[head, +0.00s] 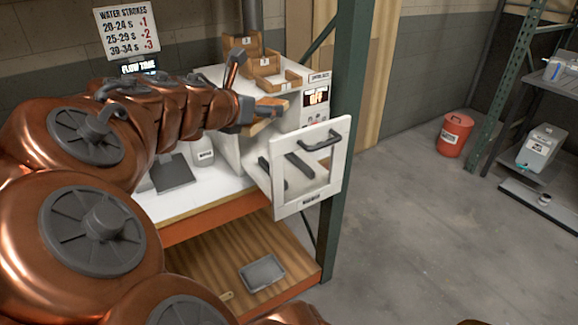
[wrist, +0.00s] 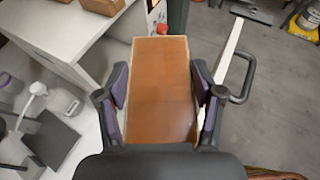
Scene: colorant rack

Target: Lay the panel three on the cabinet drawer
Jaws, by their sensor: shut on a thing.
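My gripper (head: 262,112) is shut on panel three (wrist: 160,90), a flat orange-brown rectangular board with pale edges. The fingers grip its two long sides in the wrist view. In the head view a small brown part of the panel (head: 262,126) shows under the gripper, at the front of the white cabinet (head: 292,104). The cabinet drawer (head: 335,180) stands pulled out, with a white framed front and a dark handle. In the wrist view the drawer front (wrist: 231,62) is to the right of the panel. Whether the panel touches the drawer is hidden.
A green post (head: 346,100) rises behind the drawer. A white bottle (head: 203,152) stands left of the cabinet. A grey tray (head: 262,272) lies on the lower shelf.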

